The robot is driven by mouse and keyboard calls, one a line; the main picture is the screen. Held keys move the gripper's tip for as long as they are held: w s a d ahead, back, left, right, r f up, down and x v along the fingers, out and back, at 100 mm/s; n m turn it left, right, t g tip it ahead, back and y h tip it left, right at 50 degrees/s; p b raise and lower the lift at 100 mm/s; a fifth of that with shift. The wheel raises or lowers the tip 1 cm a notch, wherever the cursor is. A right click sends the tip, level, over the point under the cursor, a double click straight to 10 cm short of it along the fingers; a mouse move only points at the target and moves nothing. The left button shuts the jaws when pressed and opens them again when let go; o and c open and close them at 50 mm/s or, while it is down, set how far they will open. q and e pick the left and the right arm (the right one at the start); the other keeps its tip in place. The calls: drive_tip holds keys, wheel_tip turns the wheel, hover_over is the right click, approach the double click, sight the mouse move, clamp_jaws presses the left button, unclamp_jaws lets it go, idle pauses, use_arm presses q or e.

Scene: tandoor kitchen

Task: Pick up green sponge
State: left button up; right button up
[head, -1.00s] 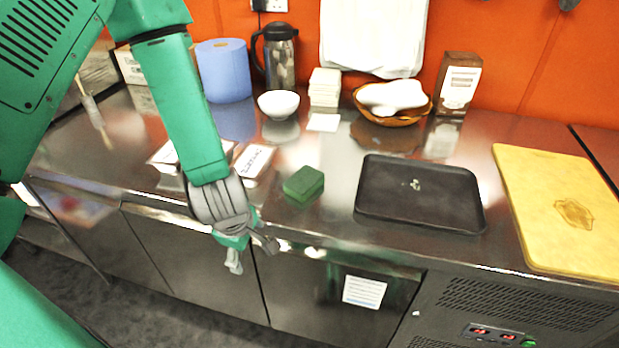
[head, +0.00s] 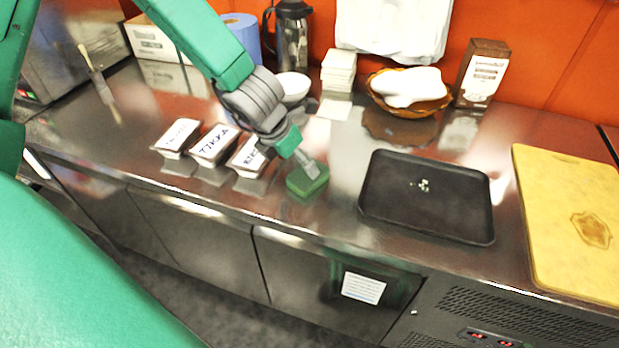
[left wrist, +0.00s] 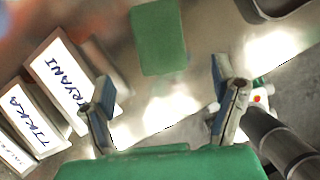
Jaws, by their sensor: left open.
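The green sponge (head: 308,184) lies on the steel counter, left of the black tray. My left gripper (head: 290,172) is above and beside it, with one finger overlapping the sponge in the head view. In the left wrist view the sponge (left wrist: 158,38) lies ahead of the two spread fingers of my left gripper (left wrist: 168,108), with nothing between them. I cannot tell from the head view whether a finger touches the sponge. My right gripper is not in view.
Several labelled containers (head: 211,146) stand just left of the sponge. The black tray (head: 375,205) and a yellow cutting board (head: 560,230) lie to the right. A white bowl (head: 292,87) stands behind. The counter's front edge is close.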

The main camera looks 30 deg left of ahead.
sight(303, 177)
use_arm(q)
drive_tip(key=x, duration=0.3)
drive_tip(key=shift+a, duration=0.3)
drive_tip(key=x, duration=0.4)
drive_tip(key=shift+s+d+f, duration=0.15)
drive_tip(key=shift+s+d, duration=0.15)
drive_tip(key=shift+w+f, duration=0.25)
drive_tip(key=shift+f, duration=0.1)
drive_tip(key=shift+a, duration=0.1)
drive_tip(key=c, duration=0.9)
wheel_tip(303, 177, up, 10)
drive_tip(key=shift+r+p, duration=0.1)
drive_tip(key=shift+p, duration=0.8)
